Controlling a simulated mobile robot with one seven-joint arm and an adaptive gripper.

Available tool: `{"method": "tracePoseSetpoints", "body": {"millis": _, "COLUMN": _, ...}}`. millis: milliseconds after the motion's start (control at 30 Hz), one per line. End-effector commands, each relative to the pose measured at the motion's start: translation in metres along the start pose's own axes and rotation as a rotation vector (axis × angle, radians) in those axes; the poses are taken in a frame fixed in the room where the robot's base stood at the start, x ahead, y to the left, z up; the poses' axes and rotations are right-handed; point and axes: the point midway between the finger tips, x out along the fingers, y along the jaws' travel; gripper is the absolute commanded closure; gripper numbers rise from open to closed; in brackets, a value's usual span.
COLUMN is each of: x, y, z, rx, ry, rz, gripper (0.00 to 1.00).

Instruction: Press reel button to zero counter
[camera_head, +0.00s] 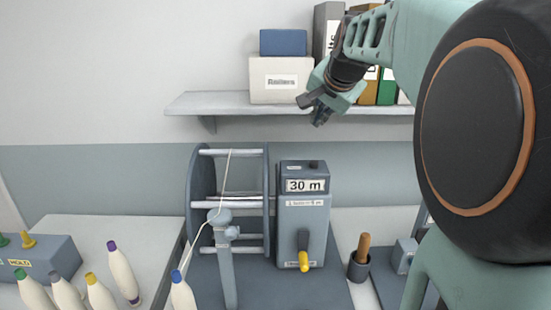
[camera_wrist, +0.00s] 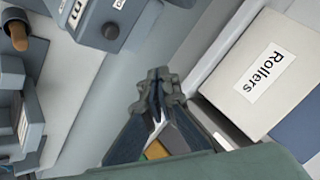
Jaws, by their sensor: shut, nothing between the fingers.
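The blue-grey counter box (camera_head: 303,225) stands upright beside the reel, with a display (camera_head: 306,186) reading "30 m". A small dark button (camera_head: 314,165) sits on its top, towards the right; it also shows as a dark round knob (camera_wrist: 111,30) in the wrist view. The reel (camera_head: 197,190) is an open frame with pale rods and a cream cord running over it. My gripper (camera_head: 317,108) is shut and empty, at shelf height above the counter box and apart from it. Its closed fingertips (camera_wrist: 158,82) show in the wrist view.
A wall shelf (camera_head: 235,103) is close behind my gripper, carrying a "Rollers" box (camera_head: 280,92), a blue box (camera_head: 283,42) and binders. A crank with a yellow grip (camera_head: 304,262) fronts the counter. A cup with a wooden handle (camera_head: 359,267) stands right; several bobbins stand left.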

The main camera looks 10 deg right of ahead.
Motion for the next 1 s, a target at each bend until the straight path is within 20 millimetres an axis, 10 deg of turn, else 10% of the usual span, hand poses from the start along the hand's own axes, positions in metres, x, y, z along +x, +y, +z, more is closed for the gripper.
{"method": "tracePoseSetpoints", "body": {"millis": 533, "x": 0.051, "y": 0.038, "z": 0.037, "rx": 0.001, "ry": -0.001, "rz": 0.000, "gripper": 1.00}}
{"method": "tracePoseSetpoints", "body": {"millis": 1000, "x": 0.057, "y": 0.042, "z": 0.042, "rx": 0.000, "ry": 0.000, "rz": 0.000, "gripper": 1.00}}
